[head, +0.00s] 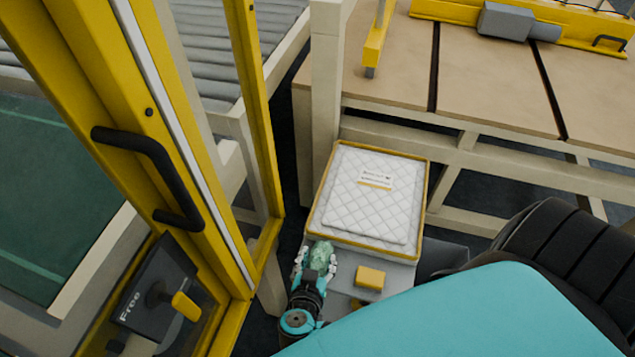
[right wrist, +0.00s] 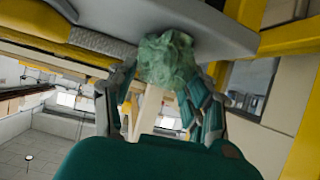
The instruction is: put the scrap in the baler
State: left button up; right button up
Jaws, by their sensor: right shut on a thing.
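The scrap is a crumpled pale green wad (head: 321,253), low in the middle of the head view. My right gripper (head: 316,261) is shut on it, with a finger on either side. The right wrist view also shows the wad (right wrist: 167,58) between the fingers of the gripper (right wrist: 166,84), close to a grey surface (right wrist: 215,30); I cannot tell whether they touch. In the head view the wad is just below the near left corner of a yellow-rimmed tray. I cannot pick out the baler with certainty. My left gripper is not in view.
The yellow-rimmed tray (head: 424,178) holds a white quilted pad (head: 362,205). A yellow block (head: 370,277) sits on the grey stand below it. A yellow-framed gate with a black handle (head: 150,175) and a "Free" sign (head: 150,295) stands left. A brown-topped table (head: 480,85) is behind.

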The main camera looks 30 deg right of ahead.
jog(key=o, duration=1.3)
jog(key=shift+f, duration=0.1)
jog(key=shift+c, duration=0.2)
